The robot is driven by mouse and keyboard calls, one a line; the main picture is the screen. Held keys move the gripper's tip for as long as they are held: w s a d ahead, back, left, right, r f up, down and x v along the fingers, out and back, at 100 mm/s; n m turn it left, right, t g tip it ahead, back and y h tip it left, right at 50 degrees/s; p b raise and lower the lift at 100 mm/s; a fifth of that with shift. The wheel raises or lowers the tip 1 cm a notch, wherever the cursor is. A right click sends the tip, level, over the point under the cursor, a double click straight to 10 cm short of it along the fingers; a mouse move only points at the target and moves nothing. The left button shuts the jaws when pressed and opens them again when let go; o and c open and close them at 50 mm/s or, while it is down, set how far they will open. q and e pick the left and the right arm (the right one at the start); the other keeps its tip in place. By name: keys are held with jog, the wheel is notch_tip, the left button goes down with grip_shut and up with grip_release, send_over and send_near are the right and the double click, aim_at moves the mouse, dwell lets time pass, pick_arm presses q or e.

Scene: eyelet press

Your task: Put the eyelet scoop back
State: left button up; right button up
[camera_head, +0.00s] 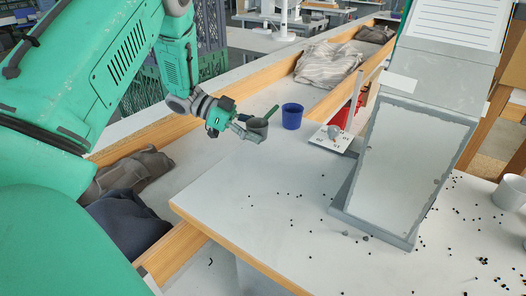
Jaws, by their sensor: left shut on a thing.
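My left gripper (242,129) reaches in from the left, over the far left part of the table. It is shut, with its fingers against a small grey cup-shaped thing (258,127). A green handle (272,111) slants up to the right from it; I take this as the eyelet scoop. I cannot tell whether cup and handle are one piece, or exactly where the fingers grip. A blue cup (292,116) stands close by on the right, apart from the gripper. My right gripper is not in view.
A grey press-like machine with a broad pale panel (412,150) stands on the white table (258,200). A small white plate (332,139) is beside it. Small dark eyelets lie scattered across the table. A white mug (509,192) is at the right edge. The table's front left is mostly clear.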

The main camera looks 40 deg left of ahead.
aim_at(260, 158)
pick_arm(q)
jog(key=f, duration=0.2)
jog(key=shift+w+d+f, duration=0.15)
jog(key=shift+d+f, duration=0.05)
jog(key=shift+f, duration=0.15)
jog(key=shift+d+f, duration=0.2)
jog(key=shift+d, duration=0.05)
jog(key=f, duration=0.1)
jog(key=d+f+b, duration=0.1)
jog(key=shift+f, duration=0.4)
jog(key=shift+a+f, duration=0.1)
jog(key=shift+f, duration=0.1)
jog(key=shift+a, duration=0.25)
jog(key=o, duration=1)
jog(key=shift+a+f, duration=0.1)
jog(key=shift+a, duration=0.1)
jog(key=shift+o, duration=1)
jog(key=shift+a, duration=0.2)
jog(key=shift+d, duration=0.25)
jog(key=shift+r, duration=0.2)
jog(key=p+v, duration=0.1)
jog(key=v, duration=1)
jog(key=shift+s+a+r, duration=0.15)
jog(key=shift+s, duration=0.1)
